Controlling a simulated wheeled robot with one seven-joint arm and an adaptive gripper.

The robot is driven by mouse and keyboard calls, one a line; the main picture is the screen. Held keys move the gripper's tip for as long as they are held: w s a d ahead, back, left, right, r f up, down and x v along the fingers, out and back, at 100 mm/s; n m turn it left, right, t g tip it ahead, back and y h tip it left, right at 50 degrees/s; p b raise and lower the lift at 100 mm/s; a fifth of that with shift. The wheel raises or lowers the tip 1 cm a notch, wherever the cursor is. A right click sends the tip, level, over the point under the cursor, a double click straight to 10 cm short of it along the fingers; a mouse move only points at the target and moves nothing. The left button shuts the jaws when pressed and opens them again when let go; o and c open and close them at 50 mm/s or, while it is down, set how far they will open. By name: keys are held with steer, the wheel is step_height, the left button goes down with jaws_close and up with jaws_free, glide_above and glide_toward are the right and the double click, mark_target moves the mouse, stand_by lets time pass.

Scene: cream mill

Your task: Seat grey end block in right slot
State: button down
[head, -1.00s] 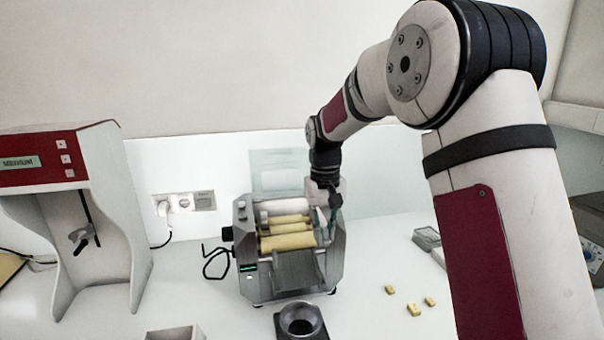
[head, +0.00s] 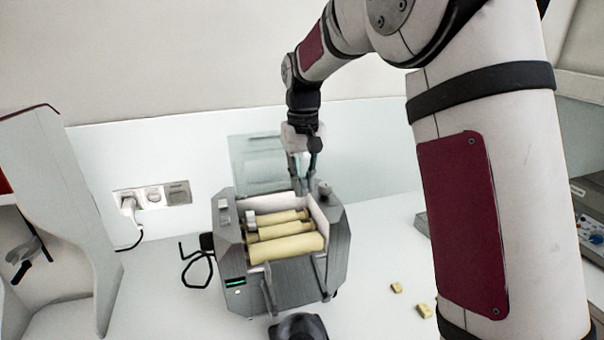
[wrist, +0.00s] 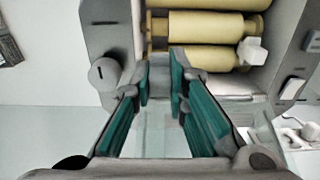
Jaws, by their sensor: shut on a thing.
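My gripper (head: 302,180) is over the back right part of the grey roller mill (head: 230,250), pointing down. In the wrist view my gripper (wrist: 160,82) has its teal pads closed on the grey end block (wrist: 159,66), which shows between the fingertips, near the ends of the cream rollers (wrist: 205,25). The rollers also show in the head view (head: 285,247). A pale block (wrist: 252,51) sits at the opposite roller end; it also shows at left in the head view (head: 250,216). The right slot is not clearly visible, and I cannot tell whether the held block touches the mill.
Small yellow blocks (head: 424,310) lie on the white bench right of the mill. A dark round funnel (head: 298,327) stands in front. A wall socket (head: 152,196) with a plugged cable is at left, beside a tall white device (head: 62,230).

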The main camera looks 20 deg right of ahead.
mark_target(303, 179)
steer(key=shift+f, duration=2.5)
steer(key=shift+s+f, duration=0.1)
steer(key=shift+f, duration=0.7)
stand_by(1.1)
steer(key=c, duration=1.5)
jaws_free()
steer(key=shift+d, duration=0.2)
steer(key=shift+r, duration=0.15)
steer(key=r, duration=1)
steer(key=shift+a+r, duration=0.25)
steer(key=shift+r, duration=0.1)
steer(key=shift+a+r, duration=0.1)
steer(key=shift+r, duration=0.45)
